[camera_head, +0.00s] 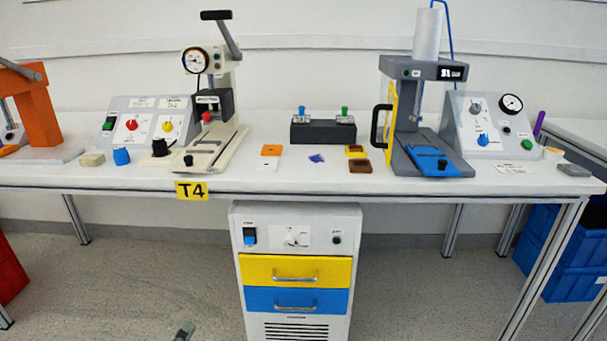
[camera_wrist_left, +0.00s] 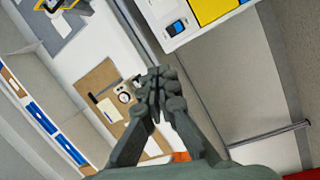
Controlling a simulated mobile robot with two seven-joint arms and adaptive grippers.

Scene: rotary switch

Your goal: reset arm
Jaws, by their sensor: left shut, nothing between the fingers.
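My left gripper (camera_head: 184,332) shows only as a small grey tip at the bottom edge of the head view, low in front of the cabinet and apart from it. In the left wrist view my left gripper (camera_wrist_left: 156,88) has its fingers together, with nothing between them. The cabinet (camera_head: 235,290) under the table has a white rotary switch (camera_head: 296,237) and a blue rocker switch (camera_head: 250,236) on its front panel. The blue rocker switch also shows in the left wrist view (camera_wrist_left: 175,28). My right gripper is in neither view.
The white table (camera_head: 225,177) holds a press with a gauge (camera_head: 196,60), a grey press (camera_head: 420,70), a left control box (camera_head: 115,107) and a right control box (camera_head: 460,120). The cabinet has a yellow drawer (camera_head: 260,270) and a blue drawer (camera_head: 260,299). Floor beside it is clear.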

